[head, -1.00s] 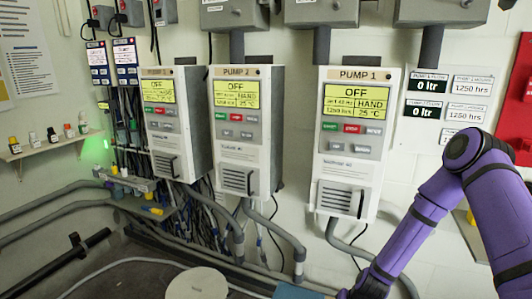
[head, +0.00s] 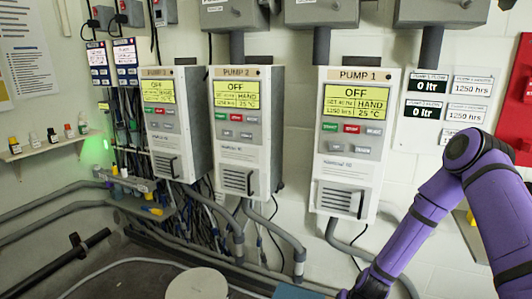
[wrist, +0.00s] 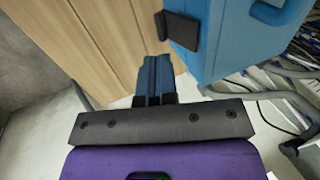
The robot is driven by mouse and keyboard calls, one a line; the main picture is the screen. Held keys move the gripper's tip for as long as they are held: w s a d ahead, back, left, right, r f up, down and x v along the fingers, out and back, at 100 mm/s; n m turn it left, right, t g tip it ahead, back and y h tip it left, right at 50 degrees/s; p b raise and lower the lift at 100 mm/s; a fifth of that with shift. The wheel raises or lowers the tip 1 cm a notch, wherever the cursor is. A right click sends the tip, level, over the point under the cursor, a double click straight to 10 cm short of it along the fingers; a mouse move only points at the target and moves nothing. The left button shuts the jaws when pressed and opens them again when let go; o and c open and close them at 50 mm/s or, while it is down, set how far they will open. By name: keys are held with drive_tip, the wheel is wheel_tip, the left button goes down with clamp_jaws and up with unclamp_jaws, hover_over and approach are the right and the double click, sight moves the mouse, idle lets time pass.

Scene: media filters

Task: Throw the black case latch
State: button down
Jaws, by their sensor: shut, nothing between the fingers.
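The blue case (wrist: 235,45) fills the upper right of the wrist view. A black latch (wrist: 182,31) sticks out at its left edge. My gripper (wrist: 154,62) is shut and empty, its two dark blue fingers side by side. In the wrist picture the fingertips lie just below and left of the latch. Whether they touch it or the case I cannot tell. In the head view only a small blue patch (head: 296,291), likely part of the case, shows at the bottom edge. The latch and my fingers are out of sight there.
A wooden panel (wrist: 85,45) stands left of the case in the wrist view. Grey pipes and cables lie to the right. The head view shows several pump control boxes (head: 347,140) on the wall, with pipes below. A round pale lid (head: 196,284) is at the bottom.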

drive_tip(key=shift+f, duration=0.1)
drive_tip(key=shift+f, duration=3.3)
drive_tip(key=shift+w+a, duration=0.4)
drive_tip(key=shift+a, duration=0.45)
drive_tip(key=shift+s+d, duration=0.45)
drive_tip(key=shift+d, duration=0.65)
drive_tip(key=shift+s+d, duration=0.45)
drive_tip(key=shift+d, duration=0.6)
drive_tip(key=shift+s+d, duration=0.45)
drive_tip(key=shift+d, duration=0.65)
drive_tip(key=shift+r, duration=0.1)
